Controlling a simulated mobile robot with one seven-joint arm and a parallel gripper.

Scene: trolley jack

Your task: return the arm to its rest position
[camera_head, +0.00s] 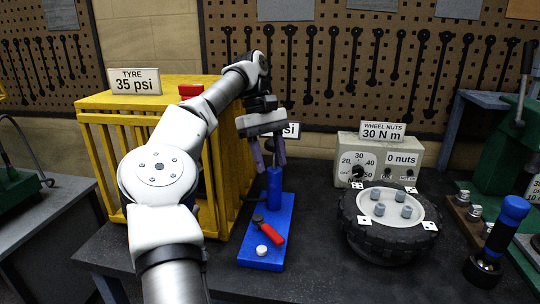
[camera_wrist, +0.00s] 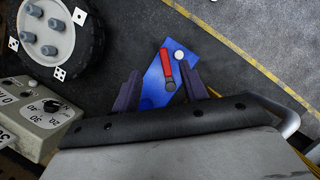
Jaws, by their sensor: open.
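My arm reaches up from the bottom of the head view, bends at the yellow cage and ends in my gripper (camera_head: 267,158) above the blue stand. In the wrist view my gripper (camera_wrist: 162,90) is also open and empty. The blue stand (camera_head: 250,238) lies on the bench below, with an upright blue post (camera_head: 274,188), a red lever (camera_head: 269,231) and a white button (camera_head: 262,250). The fingers are close to the post's top; I cannot tell whether they touch it.
A yellow slatted cage (camera_head: 105,105) stands left, with a 35 psi sign (camera_head: 134,82) and a red block (camera_head: 190,89) on top. A tyre (camera_head: 385,240) with several nuts and a dial box (camera_head: 345,150) stand right. A blue-handled tool (camera_head: 510,212) stands far right.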

